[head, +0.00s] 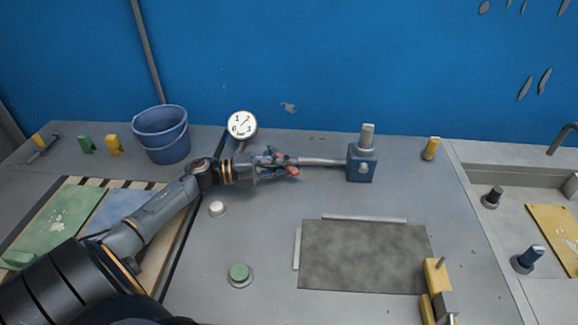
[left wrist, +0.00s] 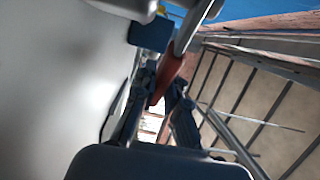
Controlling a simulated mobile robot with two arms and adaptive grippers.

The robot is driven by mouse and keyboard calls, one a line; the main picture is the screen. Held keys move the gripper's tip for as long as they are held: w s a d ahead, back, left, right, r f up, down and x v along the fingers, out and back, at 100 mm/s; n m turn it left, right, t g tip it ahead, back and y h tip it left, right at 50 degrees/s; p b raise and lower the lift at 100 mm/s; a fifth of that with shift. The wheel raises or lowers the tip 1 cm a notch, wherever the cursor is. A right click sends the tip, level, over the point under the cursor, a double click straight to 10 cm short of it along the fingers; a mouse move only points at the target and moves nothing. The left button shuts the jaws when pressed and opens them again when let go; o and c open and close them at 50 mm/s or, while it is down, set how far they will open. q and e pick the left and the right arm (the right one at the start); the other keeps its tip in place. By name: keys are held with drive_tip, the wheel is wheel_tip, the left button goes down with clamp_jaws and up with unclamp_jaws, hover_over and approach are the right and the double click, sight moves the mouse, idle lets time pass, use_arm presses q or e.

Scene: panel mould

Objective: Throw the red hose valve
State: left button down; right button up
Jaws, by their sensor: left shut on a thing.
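The red hose valve (head: 292,171) sits on a grey hose or pipe (head: 322,161) that runs right to a blue block (head: 361,164) on the bench. Its red handle (left wrist: 167,75) also shows in the left wrist view, between the fingers. My left gripper (head: 278,165) reaches in from the left and is shut on the red handle; in the left wrist view its dark fingers (left wrist: 162,105) stand on either side of it. The fingers partly hide the valve. My right gripper is not in view.
A round gauge (head: 242,125) and a blue bucket (head: 161,134) stand behind my left arm. White (head: 217,208) and green (head: 239,273) buttons are on the bench front. A dark grey plate (head: 365,257) lies right of them, with a yellow clamp (head: 437,275) at its corner.

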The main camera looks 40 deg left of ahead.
use_arm(q)
drive_tip(key=shift+f, duration=0.1)
drive_tip(key=c, duration=1.6)
unclamp_jaws()
drive_tip(key=shift+c, duration=0.2)
drive_tip(key=v, duration=1.2)
